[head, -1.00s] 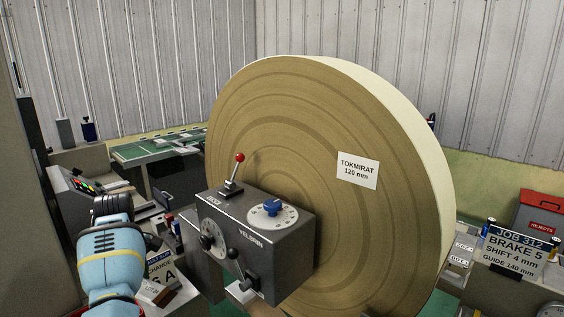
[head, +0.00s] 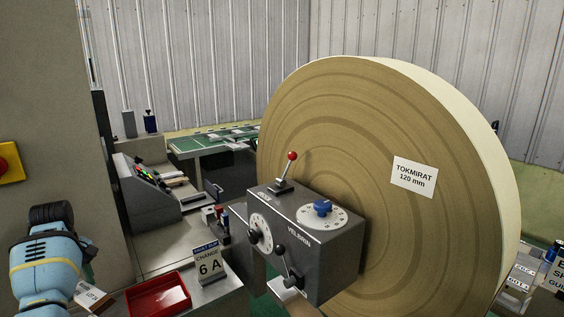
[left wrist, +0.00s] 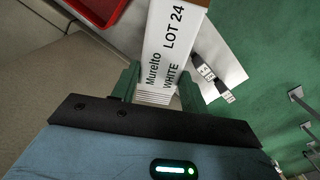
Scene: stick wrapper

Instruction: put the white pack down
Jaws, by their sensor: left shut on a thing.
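The white pack (left wrist: 168,40) is a narrow white box marked Murelto WHITE LOT 24, with a brown end at the top of the left wrist view. My left gripper (left wrist: 160,88) is shut on its near end, with a green finger on each side. In the head view my left arm comes in at the lower left, and the pack (head: 92,297) sticks out to its right, left of a red tray (head: 158,298). The arm hides the fingers there. I cannot tell whether the pack touches the surface below. My right gripper is not in view.
A stand reading CHANGE 6 A (head: 208,266) is right of the tray. A grey control box (head: 310,245) with levers and dials stands before a huge paper roll (head: 395,190).

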